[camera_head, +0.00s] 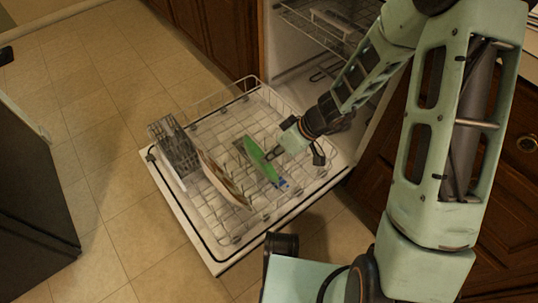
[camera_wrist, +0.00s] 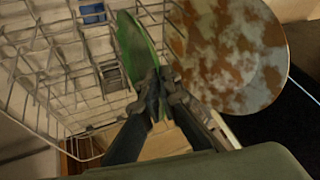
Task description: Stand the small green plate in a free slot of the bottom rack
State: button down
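The small green plate (camera_head: 261,160) is on edge above or in the bottom rack (camera_head: 216,127) of the open dishwasher. It also shows in the wrist view (camera_wrist: 138,48), nearly edge-on. My gripper (camera_head: 275,153) is at the plate's right side in the head view. In the wrist view my gripper's fingertips (camera_wrist: 155,85) are closed on the plate's near edge. I cannot tell whether the plate's lower edge sits between the tines.
A brown and white plate (camera_head: 222,180) stands tilted in the rack, left of the green plate; it is large in the wrist view (camera_wrist: 230,55). A grey cutlery basket (camera_head: 174,146) stands at the rack's left. A small blue thing (camera_wrist: 92,12) lies near the green plate. The upper rack (camera_head: 325,22) is behind.

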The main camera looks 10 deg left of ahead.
jog(key=shift+f, duration=0.2)
jog(key=c, duration=2.1)
grip_release()
jog(key=shift+d, duration=0.1)
jog(key=v, duration=1.2)
